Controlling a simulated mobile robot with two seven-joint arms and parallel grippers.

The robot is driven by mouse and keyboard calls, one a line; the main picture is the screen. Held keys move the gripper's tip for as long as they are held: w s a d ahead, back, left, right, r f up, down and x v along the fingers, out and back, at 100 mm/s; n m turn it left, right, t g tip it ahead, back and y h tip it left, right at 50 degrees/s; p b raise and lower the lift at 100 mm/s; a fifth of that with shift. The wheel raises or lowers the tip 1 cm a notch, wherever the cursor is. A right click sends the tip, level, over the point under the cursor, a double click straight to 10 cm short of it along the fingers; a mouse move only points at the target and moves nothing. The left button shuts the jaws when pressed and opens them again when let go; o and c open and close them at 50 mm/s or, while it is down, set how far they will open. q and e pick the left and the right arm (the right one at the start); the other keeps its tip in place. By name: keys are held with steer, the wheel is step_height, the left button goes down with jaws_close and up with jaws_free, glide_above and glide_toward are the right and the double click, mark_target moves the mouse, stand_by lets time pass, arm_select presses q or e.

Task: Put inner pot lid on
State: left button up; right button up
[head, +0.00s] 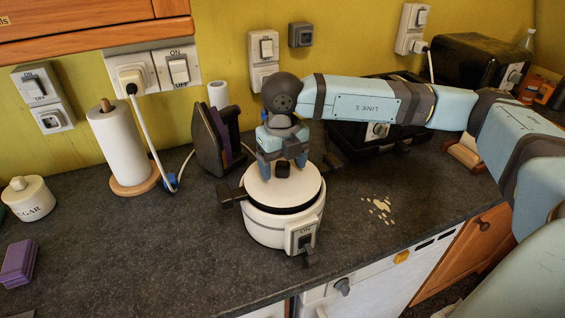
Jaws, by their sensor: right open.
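A round white inner pot lid (267,193) with a dark knob (283,170) lies over the white pot (268,229) on the dark worktop. A dark band shows between lid and pot at the front and right, so I cannot tell whether the lid sits flush. The pot has dark side handles and a front switch marked ON. My right gripper (283,163) points down just above the lid. Its fingers are open, one on each side of the knob, and I see no grip on it. My left gripper is not in view.
A paper towel roll (117,145) and a dark upright iron-like object (212,140) stand left of the pot. A sugar jar (29,198) and purple block (18,263) are at far left. A black appliance (350,142) is behind right. Pale crumbs (379,209) lie right.

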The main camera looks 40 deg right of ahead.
steer(key=shift+r, duration=0.5)
arm_select(q)
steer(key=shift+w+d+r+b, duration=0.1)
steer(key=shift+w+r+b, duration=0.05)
steer(key=shift+b, duration=0.15)
arm_select(e)
step_height(320, 180, up, 13)
steer(key=shift+f, duration=0.1)
stand_by(0.6)
